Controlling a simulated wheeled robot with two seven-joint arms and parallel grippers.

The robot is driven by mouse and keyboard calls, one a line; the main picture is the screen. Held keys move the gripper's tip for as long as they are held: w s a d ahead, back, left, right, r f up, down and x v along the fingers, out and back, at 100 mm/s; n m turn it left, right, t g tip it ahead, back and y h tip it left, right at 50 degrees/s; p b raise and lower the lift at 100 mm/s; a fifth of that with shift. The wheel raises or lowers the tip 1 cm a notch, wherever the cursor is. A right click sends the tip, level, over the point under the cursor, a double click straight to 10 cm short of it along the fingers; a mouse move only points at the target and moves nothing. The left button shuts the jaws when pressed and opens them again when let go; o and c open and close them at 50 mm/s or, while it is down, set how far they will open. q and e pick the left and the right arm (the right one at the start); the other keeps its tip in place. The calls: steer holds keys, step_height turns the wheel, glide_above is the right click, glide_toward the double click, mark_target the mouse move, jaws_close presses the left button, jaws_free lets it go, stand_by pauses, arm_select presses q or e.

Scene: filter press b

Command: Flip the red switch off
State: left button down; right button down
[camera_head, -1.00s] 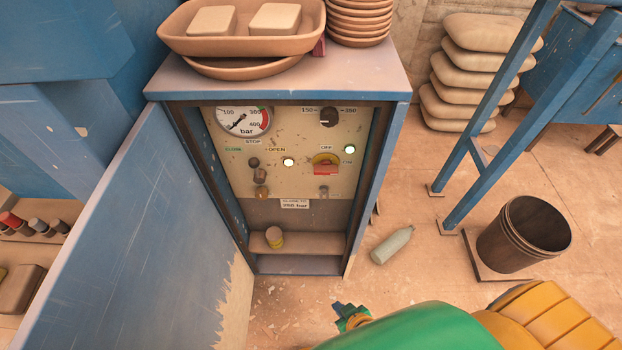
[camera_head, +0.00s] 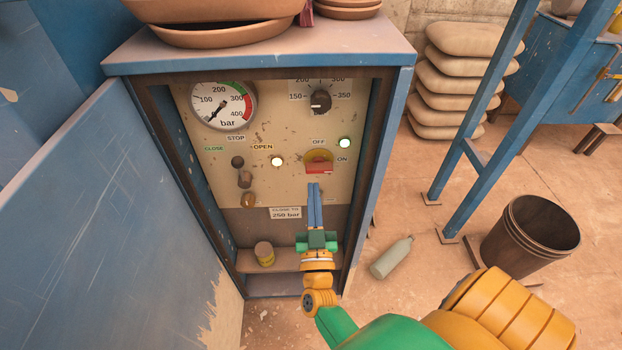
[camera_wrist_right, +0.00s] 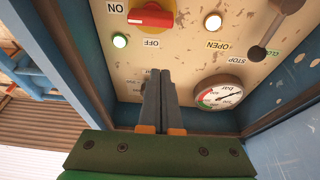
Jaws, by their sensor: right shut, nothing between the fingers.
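The red switch (camera_head: 319,168) sits on a yellow round plate on the control panel (camera_head: 290,125), between the OFF label above and the ON label at its right. In the right wrist view the red switch (camera_wrist_right: 150,16) is at the top, with its ON and OFF labels upside down. My right gripper (camera_head: 314,186) is shut and empty, its blue-grey fingers pointing up just below the switch, apparently without touching it. Its fingertips also show in the right wrist view (camera_wrist_right: 160,72). A lit lamp (camera_head: 344,142) near ON glows green-white. My left gripper is out of view.
The panel is recessed in a blue cabinet (camera_head: 396,130) with side walls and an open door (camera_head: 120,210) at the left. A gauge (camera_head: 222,106), a knob (camera_head: 320,101) and a lever (camera_head: 244,179) are close by. A small can (camera_head: 264,254) stands on the lower shelf.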

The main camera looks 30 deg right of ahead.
mark_target(319, 166)
steer(key=b+x, duration=0.1)
steer(key=x, duration=0.8)
steer(key=shift+w, duration=0.1)
step_height(319, 166, down, 4)
steer(key=b, duration=0.4)
steer(key=shift+f, duration=0.1)
